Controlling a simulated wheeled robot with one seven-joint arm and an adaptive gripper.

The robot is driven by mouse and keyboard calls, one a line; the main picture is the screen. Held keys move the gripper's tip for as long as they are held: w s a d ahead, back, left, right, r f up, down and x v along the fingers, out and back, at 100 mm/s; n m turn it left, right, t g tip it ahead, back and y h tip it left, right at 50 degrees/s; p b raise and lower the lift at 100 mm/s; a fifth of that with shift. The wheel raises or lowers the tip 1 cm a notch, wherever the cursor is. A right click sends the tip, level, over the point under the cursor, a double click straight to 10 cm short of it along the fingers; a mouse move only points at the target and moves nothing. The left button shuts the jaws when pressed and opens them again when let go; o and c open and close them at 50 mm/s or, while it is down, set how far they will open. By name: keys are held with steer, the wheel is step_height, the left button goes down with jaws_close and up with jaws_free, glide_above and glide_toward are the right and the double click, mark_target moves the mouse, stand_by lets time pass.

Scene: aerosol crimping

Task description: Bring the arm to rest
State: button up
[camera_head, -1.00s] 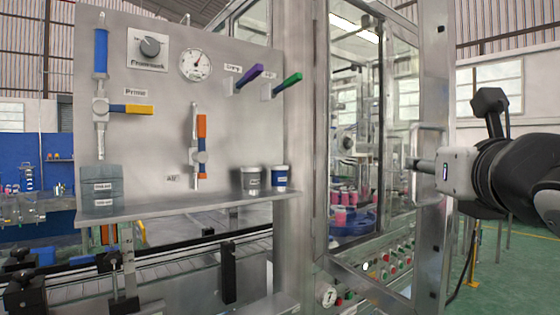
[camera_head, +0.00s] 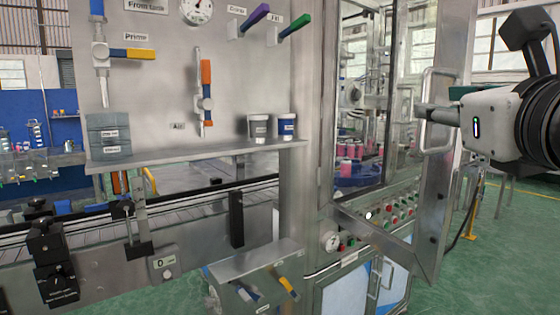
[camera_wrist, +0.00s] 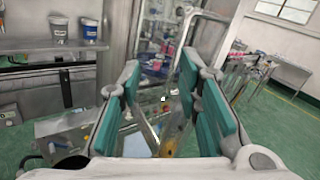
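My arm reaches in from the right in the head view. My gripper (camera_head: 424,111) points left, level with the metal handle (camera_head: 427,83) of the cabinet's glass door; whether it touches the handle cannot be told. In the wrist view my gripper (camera_wrist: 158,88) has its two teal-padded fingers spread wide, with nothing clamped between them. The door frame and handle (camera_wrist: 183,42) show ahead, beyond the fingertips.
A steel panel with valves and a shelf (camera_head: 200,154) holding two cups (camera_head: 286,126) stands left. A conveyor (camera_head: 190,211) runs below it. The glass-doored cabinet (camera_head: 335,120) has a button row (camera_head: 395,214). Green floor (camera_head: 510,260) is open at right.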

steer(key=a+f+n+g+y, duration=0.3)
steer(key=a+f+n+y, duration=0.3)
steer(key=a+n, duration=0.7)
steer(key=s+a+f+n+g+y, duration=0.1)
steer(key=s+f+n+g, duration=0.3)
steer(key=f+n, duration=0.25)
steer(key=s+f+n+g+y, duration=0.1)
steer(key=s+f+n+g, duration=0.2)
steer(key=f+n, duration=0.35)
steer(key=s+d+f+n+g+h, duration=0.6)
steer(key=s+d+f+n+g, duration=0.15)
steer(key=s+d+f, duration=0.3)
step_height(320, 180, up, 13)
steer(key=n+t+p, duration=0.1)
steer(key=t+p, duration=0.2)
steer(key=p, duration=0.9)
steer(key=shift+s+r, duration=0.2)
steer(key=shift+s, duration=0.25)
